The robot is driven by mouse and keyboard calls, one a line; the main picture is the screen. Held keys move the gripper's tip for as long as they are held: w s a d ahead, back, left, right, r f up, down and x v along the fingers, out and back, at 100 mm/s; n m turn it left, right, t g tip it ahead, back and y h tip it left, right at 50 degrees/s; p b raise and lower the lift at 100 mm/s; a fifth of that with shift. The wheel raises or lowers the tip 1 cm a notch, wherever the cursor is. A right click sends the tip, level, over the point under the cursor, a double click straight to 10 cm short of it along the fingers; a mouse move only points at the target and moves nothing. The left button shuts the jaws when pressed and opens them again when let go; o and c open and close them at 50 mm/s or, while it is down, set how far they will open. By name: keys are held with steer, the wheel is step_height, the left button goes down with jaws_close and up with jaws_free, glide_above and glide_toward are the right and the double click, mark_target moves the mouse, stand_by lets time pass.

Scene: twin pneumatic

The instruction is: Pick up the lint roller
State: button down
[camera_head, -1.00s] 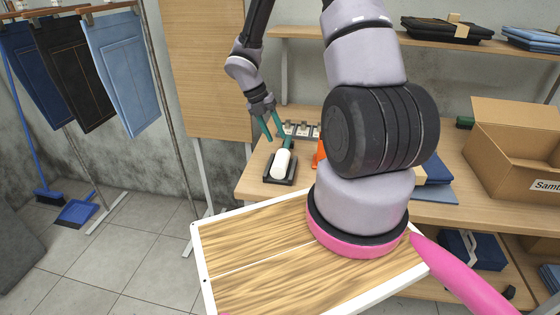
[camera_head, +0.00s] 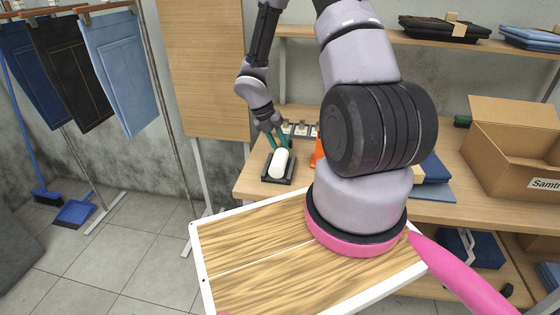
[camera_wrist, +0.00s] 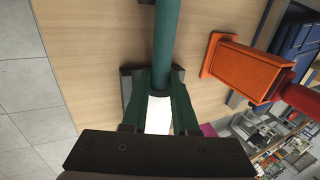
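The lint roller has a white roll (camera_head: 279,163) and a teal handle (camera_wrist: 166,38). It lies in a black tray (camera_head: 266,178) on the wooden table (camera_head: 252,176). My gripper (camera_head: 280,146) is low over the roller at the handle end of the roll. In the wrist view, its two dark green fingers (camera_wrist: 160,76) stand apart on either side of the handle, very close to it. The white roll (camera_wrist: 158,115) shows between them. Exact finger contact is hard to see.
An orange object (camera_wrist: 245,70) stands on the table right of the roller. A cardboard box (camera_head: 510,165) and folded blue clothes (camera_head: 432,180) are farther right. Small hooked pieces (camera_head: 300,129) stand behind. A white-edged wooden panel (camera_head: 250,250) is in front.

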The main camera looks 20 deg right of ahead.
steer(key=shift+r, duration=0.1)
step_height(320, 180, up, 10)
stand_by(0.5)
steer(key=c, duration=1.5)
jaws_free()
steer(key=shift+c, duration=0.2)
jaws_close()
